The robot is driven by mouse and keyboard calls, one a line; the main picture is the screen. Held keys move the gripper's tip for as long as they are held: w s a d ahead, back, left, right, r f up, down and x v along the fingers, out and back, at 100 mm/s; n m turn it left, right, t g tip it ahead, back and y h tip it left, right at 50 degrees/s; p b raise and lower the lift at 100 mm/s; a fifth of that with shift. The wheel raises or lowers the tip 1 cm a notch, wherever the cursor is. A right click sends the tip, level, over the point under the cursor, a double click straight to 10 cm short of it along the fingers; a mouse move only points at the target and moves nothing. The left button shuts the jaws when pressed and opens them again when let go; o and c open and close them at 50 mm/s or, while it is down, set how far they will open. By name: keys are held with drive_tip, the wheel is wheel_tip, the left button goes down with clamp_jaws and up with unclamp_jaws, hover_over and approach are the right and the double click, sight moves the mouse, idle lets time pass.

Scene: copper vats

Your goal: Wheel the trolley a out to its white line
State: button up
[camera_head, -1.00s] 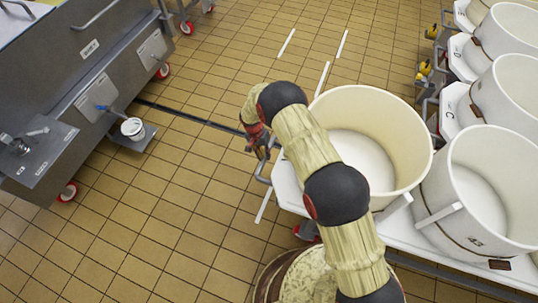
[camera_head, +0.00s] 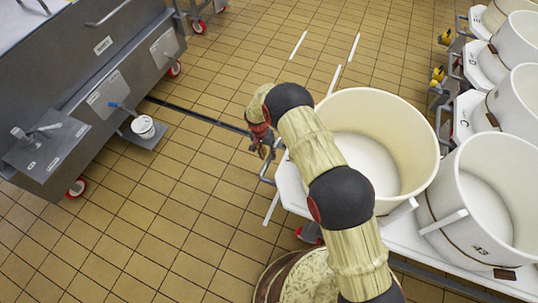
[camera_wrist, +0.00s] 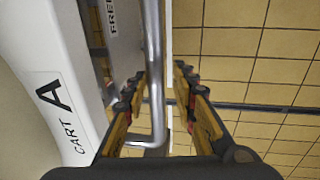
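Trolley a has a white deck (camera_head: 291,188) that carries a large cream vat (camera_head: 415,125). Its "CART A" label (camera_wrist: 62,110) shows in the wrist view. Its metal handle bar (camera_wrist: 154,70) runs between the fingers of my gripper (camera_wrist: 160,78), which stand apart on both sides of it; a gap shows at the right. In the head view my gripper (camera_head: 264,150) is at the handle (camera_head: 266,172), and my arm hides part of the vat. A white floor line (camera_head: 271,208) lies just left of the deck; another piece (camera_head: 334,79) shows beyond the vat.
Similar trolleys with cream vats (camera_head: 493,225) stand close along the right. More white lines (camera_head: 298,45) (camera_head: 354,47) lie farther back. A grey steel machine (camera_head: 85,90) on red casters stands left, with a white pail (camera_head: 143,127) on its shelf. The tiled floor between is clear.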

drive_tip(key=shift+o, duration=0.8)
drive_tip(key=shift+r, duration=0.1)
wheel_tip(320, 180, up, 12)
drive_tip(key=a, duration=0.2)
drive_tip(key=shift+w+f, duration=0.2)
drive_tip(key=shift+w, duration=0.1)
drive_tip(key=shift+a, duration=0.15)
